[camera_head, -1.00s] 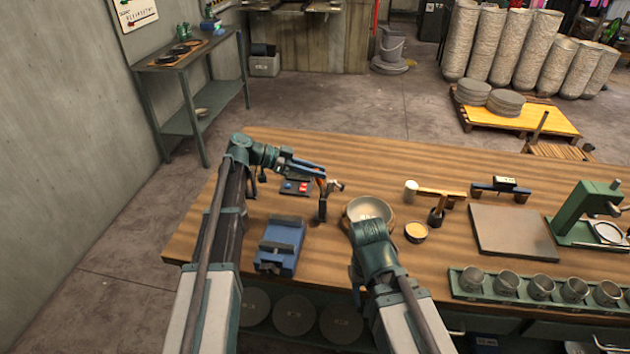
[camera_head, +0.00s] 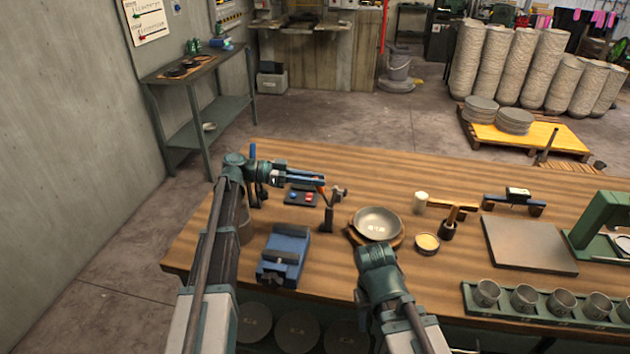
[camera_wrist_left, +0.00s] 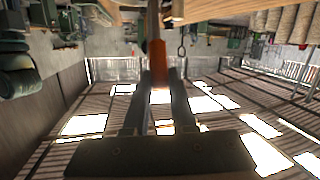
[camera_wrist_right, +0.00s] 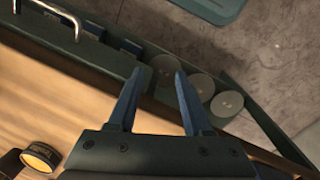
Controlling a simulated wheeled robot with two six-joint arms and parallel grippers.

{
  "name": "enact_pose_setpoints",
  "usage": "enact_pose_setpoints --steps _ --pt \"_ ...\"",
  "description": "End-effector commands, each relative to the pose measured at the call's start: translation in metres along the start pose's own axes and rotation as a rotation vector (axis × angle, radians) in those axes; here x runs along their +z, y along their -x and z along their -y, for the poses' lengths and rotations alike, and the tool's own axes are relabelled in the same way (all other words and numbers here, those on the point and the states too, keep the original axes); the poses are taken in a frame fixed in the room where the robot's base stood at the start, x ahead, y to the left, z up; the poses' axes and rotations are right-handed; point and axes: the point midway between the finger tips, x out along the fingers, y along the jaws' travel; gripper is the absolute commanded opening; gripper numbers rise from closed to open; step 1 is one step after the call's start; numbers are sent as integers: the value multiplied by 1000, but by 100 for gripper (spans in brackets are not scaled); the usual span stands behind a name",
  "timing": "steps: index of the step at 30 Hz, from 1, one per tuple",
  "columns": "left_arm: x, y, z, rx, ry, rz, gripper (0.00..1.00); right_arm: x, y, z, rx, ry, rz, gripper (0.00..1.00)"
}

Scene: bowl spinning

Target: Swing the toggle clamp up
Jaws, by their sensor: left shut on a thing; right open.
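The toggle clamp (camera_head: 328,219) stands on the wooden bench, left of the grey bowl (camera_head: 377,223). Its orange handle (camera_head: 321,194) leans up and to the left. My left gripper (camera_head: 322,181) reaches over from the left, nearly level, and is shut on this handle. In the left wrist view the orange handle (camera_wrist_left: 157,62) lies between the two fingers. The clamp's lower parts are out of that view. My right gripper (camera_wrist_right: 158,75) is open and empty. Its fingers are hidden behind its wrist in the head view, close in front of the bowl.
A blue vise-like block (camera_head: 285,255) stands left of my right arm. A cup rack (camera_head: 548,303) lies at the front right.

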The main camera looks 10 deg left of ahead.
Motion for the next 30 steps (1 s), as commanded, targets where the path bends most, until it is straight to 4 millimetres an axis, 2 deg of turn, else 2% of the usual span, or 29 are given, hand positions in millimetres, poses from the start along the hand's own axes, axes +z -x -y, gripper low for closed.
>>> enact_pose_setpoints --steps 4,5,9,20,23,30 --pt "2 1 -1 1 1 5 0 0 0 0 0 0 0 50" --pt "2 1 -1 1 1 5 28 0 0 0 0 0 0 50" --pt "1 0 -1 0 1 3 53 0 0 0 0 0 0 50" --pt "0 3 0 0 0 1 54 0 1 0 0 0 0 50" --pt "-1 14 0 -1 0 1 54 0 4 0 0 0 0 50" --pt "-2 66 1 -4 1 1 54 1 14 -1 0 0 0 50"
